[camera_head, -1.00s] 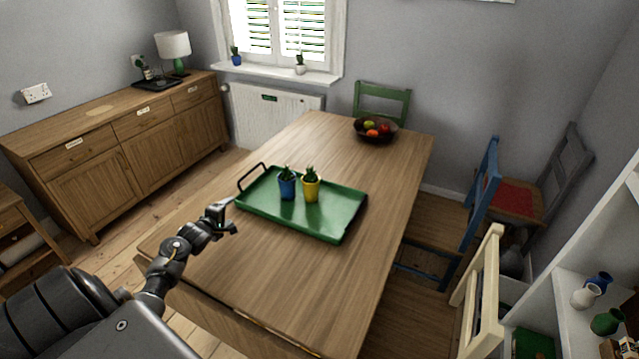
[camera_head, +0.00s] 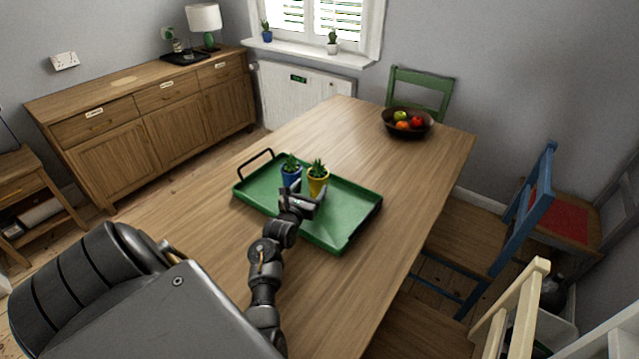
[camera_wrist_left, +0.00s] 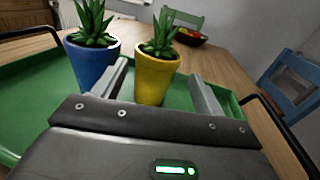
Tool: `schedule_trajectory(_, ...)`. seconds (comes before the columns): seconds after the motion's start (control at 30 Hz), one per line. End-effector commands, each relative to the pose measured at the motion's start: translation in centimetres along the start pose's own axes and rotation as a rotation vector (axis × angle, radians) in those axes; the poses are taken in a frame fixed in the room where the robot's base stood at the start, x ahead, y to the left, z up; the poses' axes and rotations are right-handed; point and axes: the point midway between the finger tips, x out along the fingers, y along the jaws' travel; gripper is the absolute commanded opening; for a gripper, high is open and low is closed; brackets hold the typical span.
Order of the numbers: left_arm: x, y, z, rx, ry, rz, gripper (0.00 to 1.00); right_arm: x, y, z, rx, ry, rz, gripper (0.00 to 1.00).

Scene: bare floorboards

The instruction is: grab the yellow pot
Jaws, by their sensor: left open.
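The yellow pot (camera_head: 317,185) with a spiky green plant stands upright on the green tray (camera_head: 348,205). A blue pot (camera_head: 289,178) with a plant stands just to its left. My left gripper (camera_head: 306,192) is at the near side of the yellow pot and partly hides both pots. In the left wrist view the open fingers (camera_wrist_left: 163,92) spread to either side of the yellow pot (camera_wrist_left: 157,78). The left finger is in front of the gap between the yellow pot and the blue pot (camera_wrist_left: 93,64). I cannot tell whether a finger touches a pot. My right gripper is not in view.
The tray lies on a wooden table (camera_head: 300,284), with a raised handle (camera_head: 256,158) at its left end. A fruit bowl (camera_head: 407,124) stands at the table's far end. A blue chair (camera_head: 530,195) is at the right side. The table's near part is clear.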

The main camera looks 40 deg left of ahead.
Motion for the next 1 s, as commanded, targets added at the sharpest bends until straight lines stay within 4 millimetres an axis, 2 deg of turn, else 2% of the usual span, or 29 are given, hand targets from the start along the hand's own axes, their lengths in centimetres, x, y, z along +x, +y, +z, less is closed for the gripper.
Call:
schedule_trajectory(0.13,2.3,0.1,0.1,0.002,0.000,-0.001,0.71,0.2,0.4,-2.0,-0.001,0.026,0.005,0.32)
schedule_trajectory(0.2,3.0,0.1,0.0,0.002,0.001,0.001,0.71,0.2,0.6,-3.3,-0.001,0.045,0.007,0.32)
schedule_trajectory(0.3,3.5,0.1,0.0,0.003,0.002,0.000,0.71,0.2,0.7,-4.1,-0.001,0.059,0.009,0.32)
schedule_trajectory(0.47,3.9,0.1,0.2,0.003,0.000,0.000,0.71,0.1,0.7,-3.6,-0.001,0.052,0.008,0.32)
schedule_trajectory(0.67,6.8,0.2,0.7,0.003,0.001,0.001,0.71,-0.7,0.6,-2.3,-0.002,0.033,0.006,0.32)
schedule_trajectory(0.8,8.3,0.2,0.4,0.002,0.002,0.000,0.71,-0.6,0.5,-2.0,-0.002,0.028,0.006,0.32)
schedule_trajectory(1.0,8.7,0.2,0.4,0.003,0.001,0.002,0.71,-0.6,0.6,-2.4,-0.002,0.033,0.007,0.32)
